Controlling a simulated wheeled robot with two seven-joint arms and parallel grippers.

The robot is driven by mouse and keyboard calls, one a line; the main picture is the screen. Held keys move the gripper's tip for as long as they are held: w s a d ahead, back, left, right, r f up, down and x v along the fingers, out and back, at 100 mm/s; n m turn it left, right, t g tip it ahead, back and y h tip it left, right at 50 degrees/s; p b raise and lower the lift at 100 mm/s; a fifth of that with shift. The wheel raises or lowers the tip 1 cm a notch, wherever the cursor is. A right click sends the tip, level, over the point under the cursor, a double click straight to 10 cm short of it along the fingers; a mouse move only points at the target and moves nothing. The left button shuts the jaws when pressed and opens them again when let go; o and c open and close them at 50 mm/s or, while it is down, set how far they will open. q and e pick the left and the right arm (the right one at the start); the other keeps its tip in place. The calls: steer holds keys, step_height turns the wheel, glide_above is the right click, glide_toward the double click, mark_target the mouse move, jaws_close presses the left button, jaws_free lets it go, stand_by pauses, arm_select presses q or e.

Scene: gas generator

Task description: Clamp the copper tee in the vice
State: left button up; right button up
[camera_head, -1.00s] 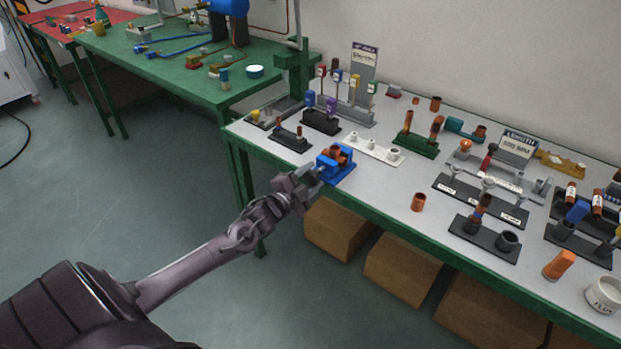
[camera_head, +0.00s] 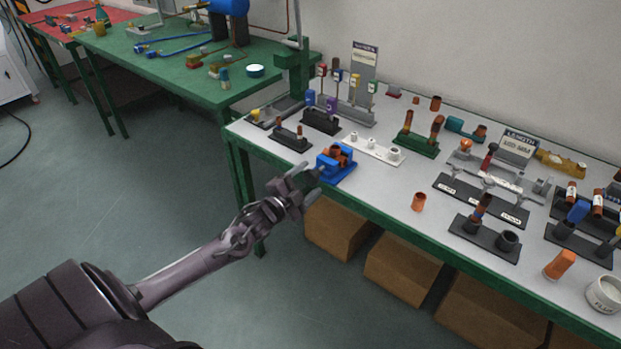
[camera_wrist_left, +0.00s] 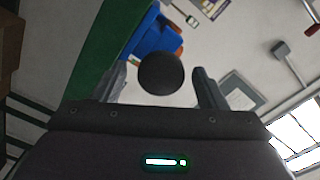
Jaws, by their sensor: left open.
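The blue vice (camera_head: 338,172) stands at the front edge of the grey-topped bench, near its left end. The copper tee (camera_head: 341,152) sits at the top of the vice, between its jaws; how tightly cannot be told. My left gripper (camera_head: 312,177) is just in front of the vice, over the bench edge. In the left wrist view its fingers (camera_wrist_left: 163,88) are open, with a dark round knob (camera_wrist_left: 160,73) showing between them, apart from both fingers. The blue vice (camera_wrist_left: 152,36) is beyond it, and a bit of orange copper (camera_wrist_left: 179,51) shows. My right gripper is not in view.
A white rack (camera_head: 372,150) and black fitting stands (camera_head: 290,138) are close behind the vice. A loose copper piece (camera_head: 418,202) stands to the right on the bench (camera_head: 385,190). Cardboard boxes (camera_head: 338,228) are below. The floor to the left is clear.

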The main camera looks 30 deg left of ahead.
arm_select(q)
steer(key=s, duration=0.6)
steer(key=shift+a, duration=0.25)
steer(key=s+a+f+n+g+y, duration=0.1)
steer(key=s+f+n+g, duration=0.3)
steer(key=f, duration=0.6)
steer(key=s+f+g+y, duration=0.1)
steer(key=s+f, duration=0.4)
steer(key=f, duration=0.5)
steer(key=s+a+f+n+g+y, duration=0.1)
steer(key=s+f+n+g, duration=0.3)
steer(key=f, duration=0.6)
steer(key=s+d+f+g, duration=0.2)
steer(key=s+d+f, duration=0.4)
steer(key=s, duration=0.4)
steer(key=s+d+f+n+g+h, duration=0.1)
steer(key=s+d+f+g, duration=0.2)
steer(key=s+d+f, duration=0.3)
steer(key=s+d+f+n+g, duration=0.1)
steer(key=s+d+f+g, duration=0.2)
steer(key=s, duration=1.1)
steer(key=d+f, duration=0.3)
steer(key=f, duration=0.1)
steer(key=shift+s+f+h, duration=0.15)
steer(key=shift+f+h, duration=0.1)
steer(key=shift+h, duration=0.15)
steer(key=shift+d, duration=0.1)
